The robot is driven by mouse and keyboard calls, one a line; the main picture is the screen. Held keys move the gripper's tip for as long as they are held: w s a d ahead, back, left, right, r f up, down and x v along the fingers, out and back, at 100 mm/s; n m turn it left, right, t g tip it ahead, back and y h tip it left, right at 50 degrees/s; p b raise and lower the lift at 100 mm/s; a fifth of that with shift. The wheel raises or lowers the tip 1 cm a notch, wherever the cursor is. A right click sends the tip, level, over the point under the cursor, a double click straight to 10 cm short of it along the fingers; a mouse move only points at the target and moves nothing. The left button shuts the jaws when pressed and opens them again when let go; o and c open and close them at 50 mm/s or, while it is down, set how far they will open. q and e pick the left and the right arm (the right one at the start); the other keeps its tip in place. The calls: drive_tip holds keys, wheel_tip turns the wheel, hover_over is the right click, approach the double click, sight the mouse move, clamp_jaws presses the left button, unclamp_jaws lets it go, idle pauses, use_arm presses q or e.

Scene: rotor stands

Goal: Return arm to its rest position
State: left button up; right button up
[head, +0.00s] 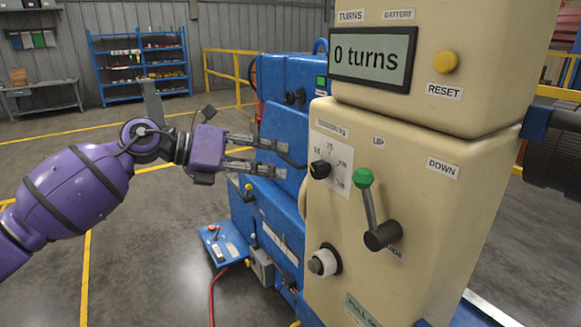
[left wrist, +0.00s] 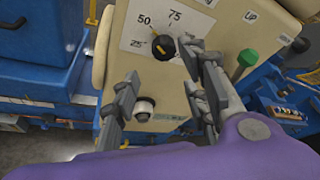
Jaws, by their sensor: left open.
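My left gripper (head: 268,153) is open and empty, at the end of a purple arm coming in from the left. In the head view it is to the left of the beige machine's front panel. In the left wrist view the open fingers (left wrist: 165,105) frame the panel. The black knob (left wrist: 188,46) shows there near the right finger, and I cannot tell whether they touch. My right gripper is not in view.
A blue machine body (head: 285,120) stands behind the gripper. A blue control box (head: 222,245) with a red cable sits low in front. A display reading "0 turns" (head: 372,58) and a yellow reset button (head: 445,62) are above the panel. Open floor lies to the left.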

use_arm(q)
drive_tip(key=shift+v, duration=1.1)
drive_tip(key=shift+w, duration=0.1)
